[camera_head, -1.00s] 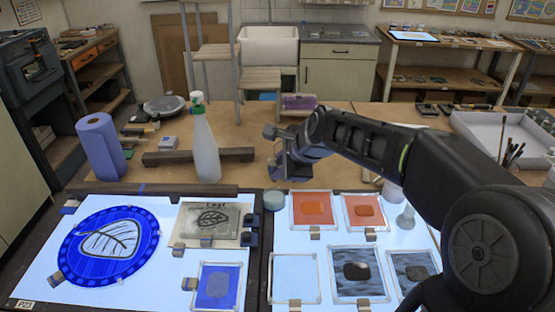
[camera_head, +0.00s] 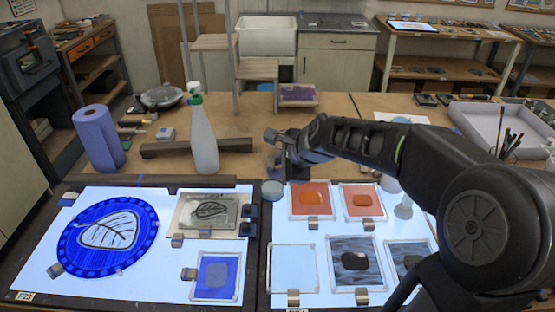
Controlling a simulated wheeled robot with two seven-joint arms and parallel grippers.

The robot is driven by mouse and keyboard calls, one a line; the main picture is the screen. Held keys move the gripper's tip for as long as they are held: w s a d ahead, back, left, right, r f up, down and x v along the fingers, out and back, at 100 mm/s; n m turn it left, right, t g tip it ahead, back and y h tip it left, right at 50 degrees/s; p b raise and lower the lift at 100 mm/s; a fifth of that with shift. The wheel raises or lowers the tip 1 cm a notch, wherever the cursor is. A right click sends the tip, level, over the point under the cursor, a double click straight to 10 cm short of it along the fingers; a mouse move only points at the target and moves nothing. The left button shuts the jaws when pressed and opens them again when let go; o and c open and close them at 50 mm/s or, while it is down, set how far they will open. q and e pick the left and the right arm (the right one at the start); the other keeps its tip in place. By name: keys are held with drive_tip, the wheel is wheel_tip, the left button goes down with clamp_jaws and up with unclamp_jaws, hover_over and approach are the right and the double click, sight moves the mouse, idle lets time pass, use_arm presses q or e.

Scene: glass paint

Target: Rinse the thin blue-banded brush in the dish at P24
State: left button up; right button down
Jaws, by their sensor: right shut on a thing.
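My right gripper (camera_head: 283,166) is at the centre, past the far edge of the right light panel. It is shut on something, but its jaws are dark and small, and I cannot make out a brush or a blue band. A small round pale dish (camera_head: 272,190) stands just below the gripper in the picture, between the two light panels. I cannot tell whether anything touches the dish. No P24 label is readable. My left gripper is not in view.
Framed glass tiles, orange (camera_head: 312,199) and dark (camera_head: 355,262), lie on the right panel. A jar of brushes (camera_head: 508,148) stands at right. A blue round plate (camera_head: 107,238) lies left.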

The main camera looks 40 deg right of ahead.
drive_tip(key=f, duration=0.1)
drive_tip(key=w+d+f+b, duration=0.1)
drive_tip(key=f, duration=0.2)
drive_tip(key=shift+w+d+f+b, duration=0.2)
drive_tip(key=shift+w+f+b, duration=0.1)
drive_tip(key=shift+w+f, duration=0.1)
idle(0.7)
drive_tip(key=shift+w+a+p, duration=0.2)
drive_tip(key=shift+a+p, duration=0.1)
drive_tip(key=shift+p, duration=0.2)
drive_tip(key=shift+s+d+b, duration=0.45)
drive_tip(key=shift+d+b, duration=0.05)
drive_tip(key=shift+d, duration=0.05)
